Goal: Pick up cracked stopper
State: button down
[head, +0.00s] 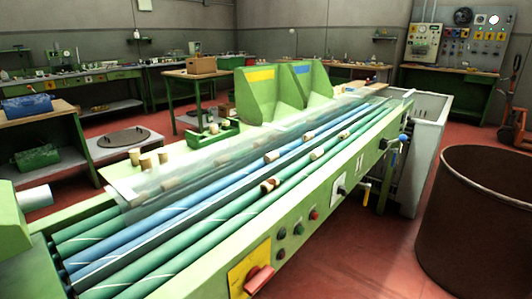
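Several cork stoppers lie on the long blue and green rollers of a green sorting machine. The nearest stopper (269,186) shows a darker reddish-brown patch, unlike the plainer ones; the frame is too small to tell if this is a crack. Farther along lie a stopper (271,157), another stopper (316,153), and paler ones at the far part, such as a stopper (309,136) and a stopper (344,134). My gripper is not in view.
A clear guard (190,172) runs along the rollers' far side. Beyond it, a few corks (145,162) stand on a pale surface. A yellow-marked hopper (258,90) and a blue-marked one (303,85) stand behind. A rusty drum (474,225) stands at right; red floor lies between.

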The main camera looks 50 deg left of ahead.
aim_at(310, 135)
jog(key=u, duration=1.55)
